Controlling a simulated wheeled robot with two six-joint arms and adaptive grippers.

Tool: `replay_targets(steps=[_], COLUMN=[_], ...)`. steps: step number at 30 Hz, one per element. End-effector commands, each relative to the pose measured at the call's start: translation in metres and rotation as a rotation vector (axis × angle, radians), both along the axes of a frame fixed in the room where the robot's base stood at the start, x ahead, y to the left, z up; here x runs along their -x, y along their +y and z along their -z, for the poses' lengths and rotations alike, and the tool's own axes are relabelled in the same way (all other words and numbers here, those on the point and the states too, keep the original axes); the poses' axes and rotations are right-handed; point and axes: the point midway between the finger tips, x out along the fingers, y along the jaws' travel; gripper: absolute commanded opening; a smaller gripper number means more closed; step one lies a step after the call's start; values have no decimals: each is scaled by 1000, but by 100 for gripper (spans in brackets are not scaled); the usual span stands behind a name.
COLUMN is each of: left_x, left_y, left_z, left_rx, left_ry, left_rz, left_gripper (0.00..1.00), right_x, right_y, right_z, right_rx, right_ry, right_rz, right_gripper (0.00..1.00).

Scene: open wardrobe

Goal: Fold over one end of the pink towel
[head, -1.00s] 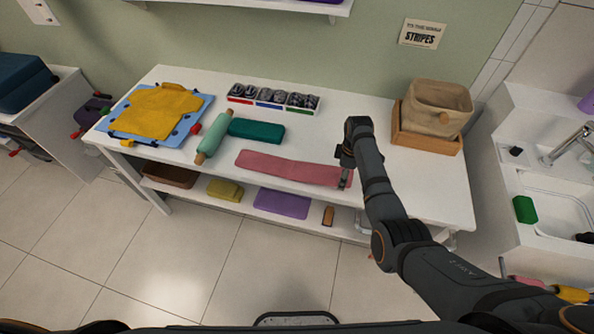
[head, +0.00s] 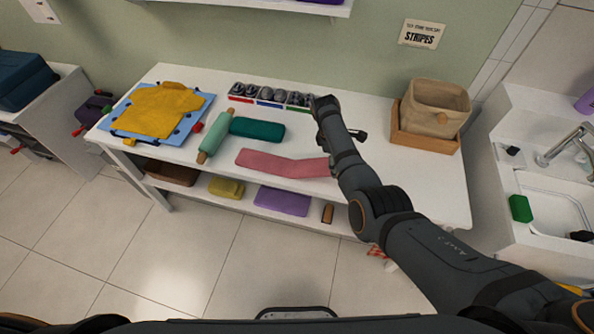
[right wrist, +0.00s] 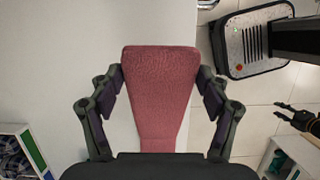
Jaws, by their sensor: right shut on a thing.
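The pink towel (head: 271,163) lies lengthwise along the front of the white table, left end flat. Its right part bends and passes behind my right arm in the head view. In the right wrist view the towel (right wrist: 157,118) runs between the fingers of my right gripper (right wrist: 163,76), widening toward its top end, which looks raised. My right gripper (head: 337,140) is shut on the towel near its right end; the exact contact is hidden. My left gripper (right wrist: 288,111) shows small at the right edge of the right wrist view, its fingers apart, away from the towel.
A teal block (head: 257,128), a green rolling pin (head: 215,138) and a divided tray (head: 268,104) stand behind the towel. A yellow cloth on a blue board (head: 203,101) lies left. A fabric basket in a wooden tray (head: 428,142) stands right. The right front tabletop (head: 425,190) is clear.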

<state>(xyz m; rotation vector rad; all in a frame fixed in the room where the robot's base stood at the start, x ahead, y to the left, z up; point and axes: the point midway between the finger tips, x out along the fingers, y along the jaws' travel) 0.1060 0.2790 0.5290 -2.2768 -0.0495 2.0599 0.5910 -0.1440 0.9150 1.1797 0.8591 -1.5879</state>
Motion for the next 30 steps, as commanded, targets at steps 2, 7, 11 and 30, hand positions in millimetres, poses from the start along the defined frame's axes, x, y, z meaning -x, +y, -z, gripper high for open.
replay_targets(steps=[2,7,11,30], left_x=[0,0,0,0], left_y=[0,0,0,0], left_z=[0,3,20,57], left_rx=[0,0,0,0], left_ry=[0,0,0,0], left_rz=[0,0,0,0], left_gripper=[40,40,40,40], right_x=[0,-1,-4,-8], right_y=[0,1,11,24], right_z=[0,0,-9,-23], right_rx=[1,10,84,194], right_ry=[0,2,24,61], right_rz=[0,0,-3,-2], right_gripper=[70,70,70,70])
